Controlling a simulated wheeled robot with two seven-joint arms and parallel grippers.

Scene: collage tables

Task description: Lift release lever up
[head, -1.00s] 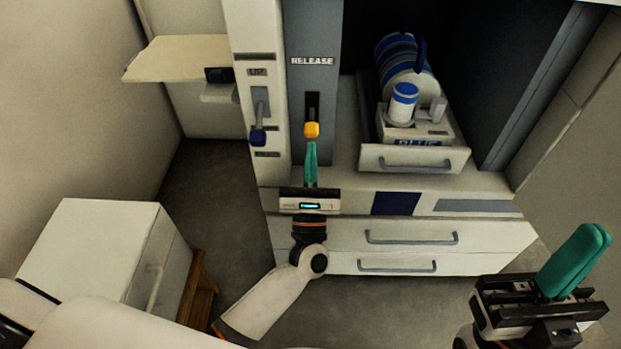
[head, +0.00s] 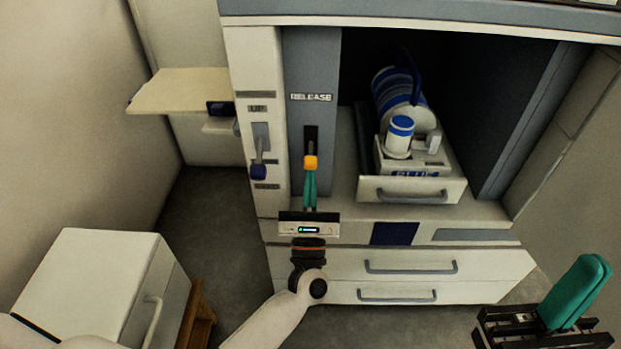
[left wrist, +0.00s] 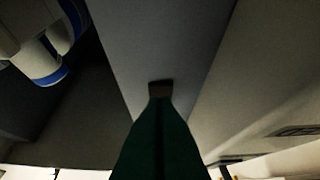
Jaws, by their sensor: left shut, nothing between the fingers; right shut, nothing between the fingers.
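The release lever has a yellow-orange knob (head: 310,162) below a dark vertical slot in a grey panel (head: 309,60), under the word RELEASE. In the head view my left gripper (head: 310,174) is shut, pointing up at the panel, with its green fingertips right under the knob; I cannot tell whether they touch it. In the left wrist view the shut green fingers (left wrist: 160,98) point at the grey panel, with a small dark brownish piece at their tips. My right gripper (head: 577,290) is shut and empty at the lower right, away from the lever.
A blue-knobbed lever (head: 258,171) marked UP sits left of the panel. An open drawer (head: 410,191) with blue-and-white items juts out to the right. A white cabinet (head: 85,280) stands at lower left, and a shelf (head: 180,88) is on the left wall.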

